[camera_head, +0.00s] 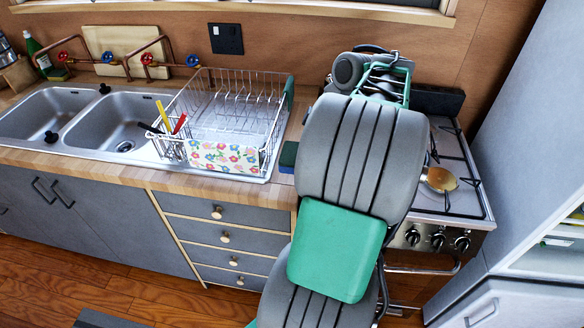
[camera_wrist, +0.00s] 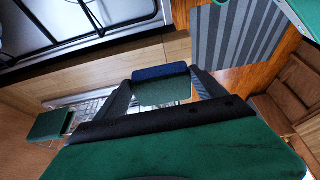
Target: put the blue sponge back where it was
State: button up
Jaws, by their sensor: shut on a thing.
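The blue sponge (camera_wrist: 161,72), blue on one face and green on the other, is between the two fingers of my gripper (camera_wrist: 163,88) in the wrist view. My gripper is shut on it. In the head view a small blue and green part of the sponge (camera_head: 288,155) shows just left of my arm, by the counter to the right of the dish rack (camera_head: 226,110). My arm hides the rest of it and the gripper there. I cannot tell whether the sponge touches the counter.
A double sink (camera_head: 55,118) lies left of the rack. A stove (camera_head: 460,185) with a small pan (camera_head: 440,179) stands right of my arm. A green item (camera_head: 290,92) is at the rack's right end. Wooden counter (camera_wrist: 100,72) shows between stove and rack.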

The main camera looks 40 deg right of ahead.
jog(key=x, duration=0.2)
jog(key=w+x, duration=0.1)
jog(key=x, duration=0.2)
jog(key=d+x, duration=0.1)
jog(key=x, duration=0.1)
jog(key=shift+w+f, duration=0.15)
jog(key=shift+w, duration=0.1)
jog(key=shift+d+f, duration=0.1)
jog(key=shift+f, duration=0.2)
jog(key=shift+f, duration=0.1)
jog(key=o, duration=1.1)
jog(key=shift+o, duration=0.2)
jog(key=shift+r, duration=0.25)
jog(key=p+v, duration=0.2)
jog(key=v, duration=0.9)
jog(key=shift+s+r, duration=0.25)
jog(key=shift+r, duration=0.05)
